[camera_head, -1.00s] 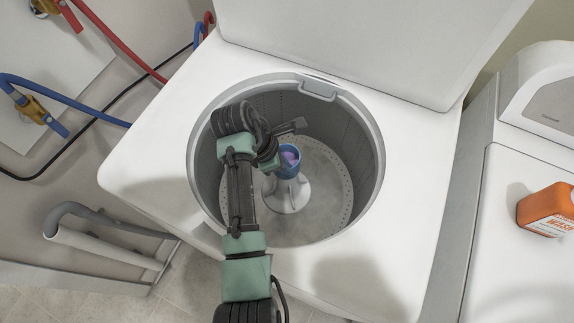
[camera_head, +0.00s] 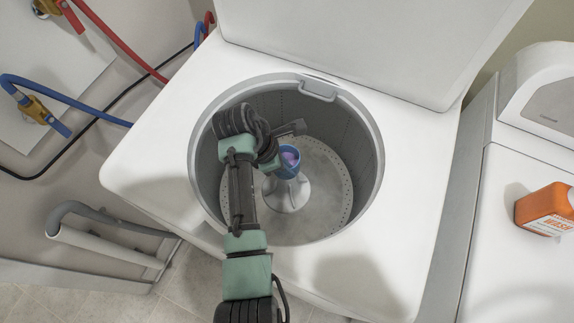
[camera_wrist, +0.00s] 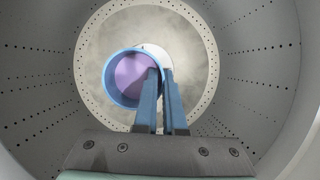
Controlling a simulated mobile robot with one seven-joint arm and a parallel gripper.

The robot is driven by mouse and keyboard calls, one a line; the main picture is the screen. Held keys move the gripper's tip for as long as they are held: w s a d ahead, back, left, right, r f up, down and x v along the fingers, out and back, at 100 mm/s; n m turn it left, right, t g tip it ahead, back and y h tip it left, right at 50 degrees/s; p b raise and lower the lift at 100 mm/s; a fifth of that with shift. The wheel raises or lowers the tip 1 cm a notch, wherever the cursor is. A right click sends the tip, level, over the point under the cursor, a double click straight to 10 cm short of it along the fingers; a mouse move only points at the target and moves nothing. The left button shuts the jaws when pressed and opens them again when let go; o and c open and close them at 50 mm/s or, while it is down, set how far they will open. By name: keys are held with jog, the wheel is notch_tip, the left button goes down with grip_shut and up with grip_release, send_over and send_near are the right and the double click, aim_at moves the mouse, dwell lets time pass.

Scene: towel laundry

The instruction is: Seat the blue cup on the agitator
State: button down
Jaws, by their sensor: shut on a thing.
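The blue cup (camera_head: 289,161) is at the top of the pale agitator (camera_head: 287,192) inside the washer drum in the head view. A purple filling shows inside the cup. In the wrist view the cup (camera_wrist: 128,82) shows its open mouth, with the agitator (camera_wrist: 155,53) partly visible behind it. My gripper (camera_wrist: 161,75) is shut on the cup's right wall there, with its two blue fingers close together. Whether the cup rests fully on the agitator or is just above it cannot be told.
The perforated drum wall (camera_wrist: 255,75) surrounds my gripper closely. The drum's rim (camera_head: 372,130) and the raised lid (camera_head: 380,45) stand around my arm.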

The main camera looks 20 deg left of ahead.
jog(key=shift+f, duration=0.25)
jog(key=c, duration=1.3)
grip_release()
jog(key=p+v, duration=1.1)
jog(key=p, duration=0.1)
